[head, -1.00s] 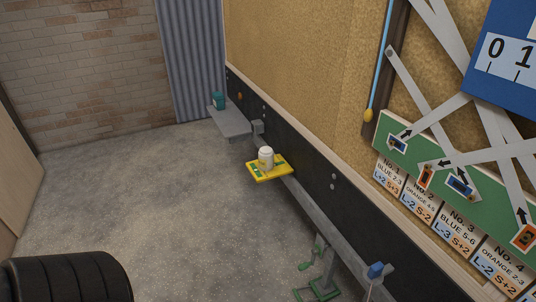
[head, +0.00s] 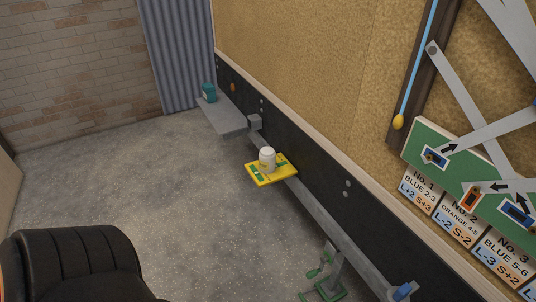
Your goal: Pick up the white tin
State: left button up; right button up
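The white tin (head: 267,158) stands upright on a yellow and green board (head: 283,174) in the middle of the head view. The board rests on a long grey rail (head: 318,211) that runs along the right wall. The tin is a small white cylinder with a faint yellowish mark on its side. Neither of my grippers shows in the head view, and nothing touches the tin apart from the board under it.
A grey shelf (head: 226,121) with a teal container (head: 208,92) is further back along the wall. A black padded seat (head: 75,262) fills the lower left. Green and grey metal parts (head: 327,277) stand at the lower right. The grey floor (head: 170,185) left of the rail is clear.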

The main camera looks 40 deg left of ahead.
aim_at(267, 155)
jog(key=i+j+z, duration=0.1)
jog(key=j, duration=0.45)
jog(key=i+j+z, duration=0.1)
jog(key=j, duration=0.5)
jog(key=i+j+z, duration=0.15)
jog(key=j, duration=0.4)
